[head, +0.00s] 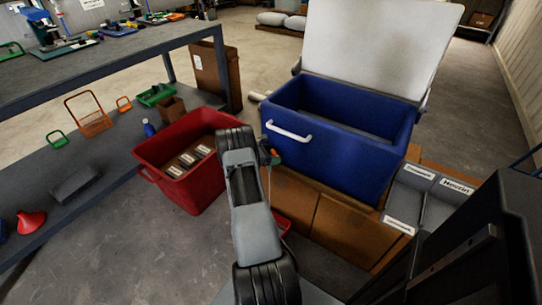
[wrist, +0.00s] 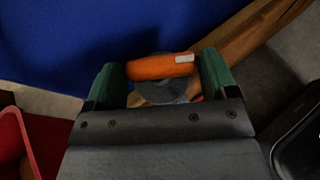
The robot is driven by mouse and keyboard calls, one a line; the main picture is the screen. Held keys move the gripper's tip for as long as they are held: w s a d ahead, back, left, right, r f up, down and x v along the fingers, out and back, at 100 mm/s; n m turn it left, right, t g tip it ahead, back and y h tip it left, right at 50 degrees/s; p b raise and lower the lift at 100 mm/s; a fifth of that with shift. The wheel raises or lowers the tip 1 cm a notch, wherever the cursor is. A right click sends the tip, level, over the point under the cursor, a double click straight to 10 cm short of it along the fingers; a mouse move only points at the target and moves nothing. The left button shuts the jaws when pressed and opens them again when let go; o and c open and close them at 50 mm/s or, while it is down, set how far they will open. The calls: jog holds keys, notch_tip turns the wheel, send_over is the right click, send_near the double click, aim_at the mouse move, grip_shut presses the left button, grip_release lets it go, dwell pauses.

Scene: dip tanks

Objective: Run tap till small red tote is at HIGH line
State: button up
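The blue tank (head: 335,150) stands at centre with its pale lid up. My gripper (head: 268,155) is low at its front left side, with its green fingers (wrist: 163,78) spread apart. An orange handle (wrist: 158,67) with a pale patch lies across the gap between the fingertips, in front of a round grey part. I cannot tell whether the fingers touch it. A small red tote (head: 283,222) is low behind my arm and mostly hidden. Its inside, water level and HIGH line do not show. A sliver of red below the handle shows in the wrist view.
A larger red bin (head: 180,168) with labelled boxes stands left of my arm; its edge shows in the wrist view (wrist: 20,145). Brown wooden blocks (head: 320,225) lie below the tank. Grey labelled boxes (head: 432,200) are at right. A workbench (head: 120,60) with a lower shelf runs along the left.

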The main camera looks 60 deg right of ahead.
jog(key=o, duration=0.4)
jog(key=shift+c, duration=0.2)
jog(key=shift+w, duration=0.1)
jog(key=shift+r, duration=0.1)
jog(key=n+t+p, duration=0.2)
jog(key=shift+s+a+r+h+p, duration=0.1)
jog(key=shift+s+r+h+p, duration=0.05)
jog(key=shift+s+h+p, duration=0.2)
jog(key=n+t+p, duration=0.2)
jog(key=t, duration=0.1)
jog(key=n+t+h+p, duration=0.1)
jog(key=n+p, duration=0.1)
jog(key=shift+s+t, duration=0.3)
jog(key=shift+t, duration=0.1)
jog(key=f+p+v, duration=0.1)
jog(key=v, duration=1.2)
jog(key=a+r+m+g+y+p, duration=0.1)
jog(key=a+r+m+p, duration=0.2)
jog(key=r, duration=0.7)
jog(key=a+r+m+g+y+p, duration=0.1)
jog(key=a+r+m+p, duration=0.2)
jog(key=r, duration=0.8)
jog(key=shift+a+r+m, duration=0.25)
jog(key=shift+a+m, duration=0.95)
jog(key=shift+a, duration=0.15)
jog(key=shift+s, duration=0.15)
jog(key=shift+c, duration=0.2)
